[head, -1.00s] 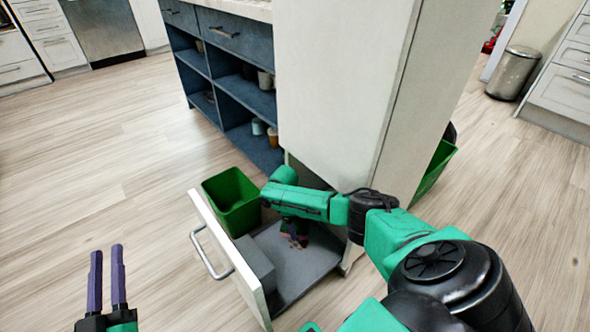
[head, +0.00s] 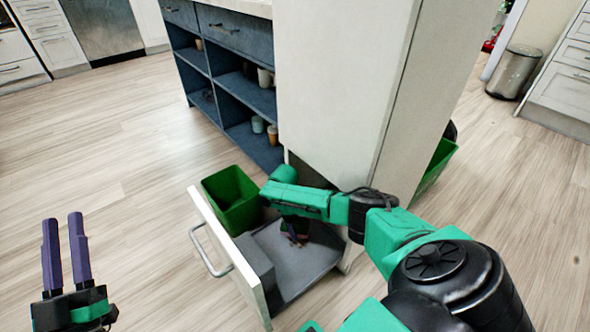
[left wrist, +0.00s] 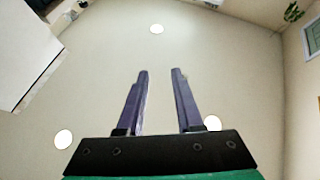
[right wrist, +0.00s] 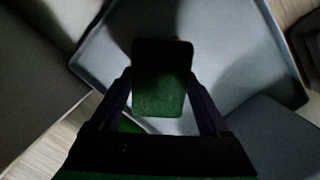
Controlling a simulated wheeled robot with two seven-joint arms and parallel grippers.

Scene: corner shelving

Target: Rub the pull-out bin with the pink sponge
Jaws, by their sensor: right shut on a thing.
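The pull-out bin (head: 296,262) stands open from the cabinet, with a white front panel, a bar handle and a grey tray. My right gripper (head: 295,238) is low over the tray, partly hidden by my arm. In the right wrist view my right gripper (right wrist: 160,80) is shut on the sponge (right wrist: 162,85); the face in view looks dark green, with a small orange-pink edge at its top. I cannot tell whether the sponge touches the tray. My left gripper (head: 63,252) is open and empty, away to the left; its parted fingers show in the left wrist view (left wrist: 160,75).
A green container (head: 234,200) stands at the tray's far left, behind the white front. The tall white cabinet side (head: 340,90) rises over the tray. Blue open shelves (head: 245,95) hold small cups. The floor on the left is clear.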

